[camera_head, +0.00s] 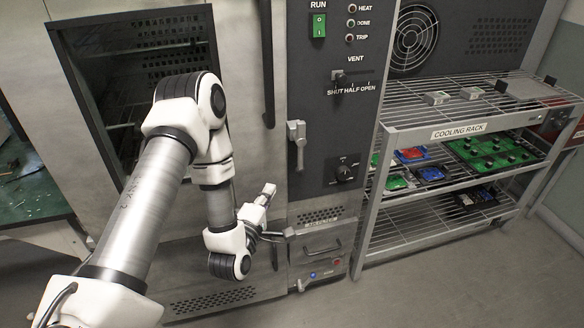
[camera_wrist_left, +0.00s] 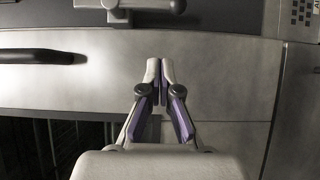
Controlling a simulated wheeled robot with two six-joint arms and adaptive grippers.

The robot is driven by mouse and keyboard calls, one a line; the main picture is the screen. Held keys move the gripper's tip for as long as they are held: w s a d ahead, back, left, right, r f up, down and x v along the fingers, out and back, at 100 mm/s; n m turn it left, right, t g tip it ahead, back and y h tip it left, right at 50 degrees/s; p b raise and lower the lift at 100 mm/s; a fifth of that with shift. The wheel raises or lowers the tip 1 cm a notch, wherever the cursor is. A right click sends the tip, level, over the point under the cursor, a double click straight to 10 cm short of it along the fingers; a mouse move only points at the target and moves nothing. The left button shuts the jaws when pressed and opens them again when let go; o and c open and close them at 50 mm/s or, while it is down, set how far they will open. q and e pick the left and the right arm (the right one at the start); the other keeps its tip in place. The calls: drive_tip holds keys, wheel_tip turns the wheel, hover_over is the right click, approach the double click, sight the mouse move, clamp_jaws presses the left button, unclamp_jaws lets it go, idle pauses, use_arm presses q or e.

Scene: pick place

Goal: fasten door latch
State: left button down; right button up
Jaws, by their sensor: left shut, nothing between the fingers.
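The oven door (camera_head: 240,90) is a grey metal panel with a dark window and a black vertical handle (camera_head: 268,70). It looks closed or nearly so; I cannot tell whether it is flush. The latch (camera_head: 299,145) is a light grey lever on the dark panel just right of the door edge, hanging downward. It also shows at the top edge of the left wrist view (camera_wrist_left: 150,4), partly cut off. My left gripper (camera_head: 268,191) is shut and empty, below and left of the latch, apart from it. Its closed fingertips (camera_wrist_left: 160,66) show before the door.
The control panel has a vent lever (camera_head: 341,77), a round knob (camera_head: 344,173) and a lower drawer unit (camera_head: 318,250). A wire cooling rack (camera_head: 440,135) with several circuit boards stands to the right. A green work surface (camera_head: 35,205) lies at the left.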

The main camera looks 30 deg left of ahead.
sight(300, 148)
use_arm(q)
drive_tip(key=p+x, duration=0.1)
drive_tip(key=x, duration=0.6)
drive_tip(key=shift+w+r+p, duration=0.1)
drive_tip(key=shift+w+p, duration=0.25)
drive_tip(key=w+d, duration=0.2)
drive_tip(key=w, duration=0.1)
drive_tip(key=shift+p, duration=0.35)
drive_tip(key=shift+a, duration=0.1)
drive_tip(key=shift+f, duration=0.25)
